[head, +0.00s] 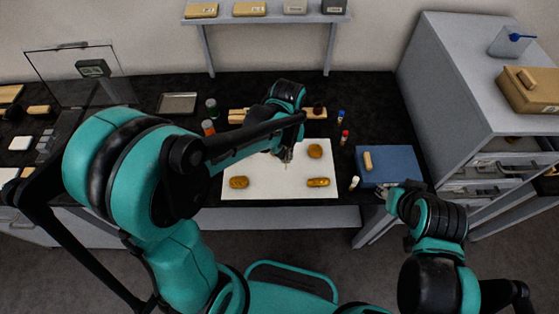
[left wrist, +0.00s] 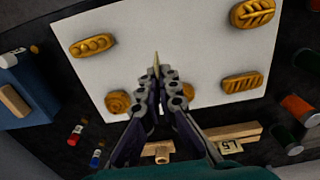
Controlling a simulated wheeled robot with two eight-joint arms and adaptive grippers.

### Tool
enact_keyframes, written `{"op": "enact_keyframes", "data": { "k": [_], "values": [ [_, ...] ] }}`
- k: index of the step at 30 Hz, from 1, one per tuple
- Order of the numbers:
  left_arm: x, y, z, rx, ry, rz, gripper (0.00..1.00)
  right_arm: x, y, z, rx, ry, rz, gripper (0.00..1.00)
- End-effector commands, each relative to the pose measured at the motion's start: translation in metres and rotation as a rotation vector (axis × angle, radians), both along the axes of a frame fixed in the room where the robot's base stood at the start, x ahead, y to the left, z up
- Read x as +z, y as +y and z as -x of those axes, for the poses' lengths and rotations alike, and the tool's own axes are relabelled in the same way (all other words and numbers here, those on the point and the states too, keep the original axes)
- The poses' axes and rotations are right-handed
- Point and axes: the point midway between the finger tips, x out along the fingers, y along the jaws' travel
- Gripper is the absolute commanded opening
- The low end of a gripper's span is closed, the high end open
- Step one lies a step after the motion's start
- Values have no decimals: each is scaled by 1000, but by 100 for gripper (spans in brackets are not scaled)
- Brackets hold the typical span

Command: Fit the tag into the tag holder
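My left gripper (head: 286,158) is over the white sheet, fingers pointing down. In the left wrist view its fingertips (left wrist: 155,76) are together on a thin tan piece seen edge-on, which looks like the tag (left wrist: 156,60); its face is hidden. A wooden bar (left wrist: 234,132) lies behind the sheet with a cream card marked with figures (left wrist: 229,146) by it, and a small wooden block (left wrist: 158,150) shows partly behind the fingers. I cannot tell which is the tag holder. My right gripper (head: 393,193) is by the blue box's front right; its fingers are too small to read.
Several gilt pieces, one of them round (head: 315,151), lie on the white sheet (head: 275,190). A blue box (head: 395,160) with a small wooden piece on it stands to the right. Small coloured vials (head: 345,137) stand between.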

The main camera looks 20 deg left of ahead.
Motion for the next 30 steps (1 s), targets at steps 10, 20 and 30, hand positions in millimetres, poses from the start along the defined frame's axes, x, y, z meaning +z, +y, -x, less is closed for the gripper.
{"op": "enact_keyframes", "data": {
  "k": [10,20,30],
  "values": [
    [-24,25,-17,-2,0,0,0,-12,0,0,0,0,0,40],
    [-59,25,-17,-2,0,0,0,-26,0,0,0,0,0,40],
    [-61,25,-17,-2,0,0,12,-28,0,0,0,0,0,40]
  ]
}}
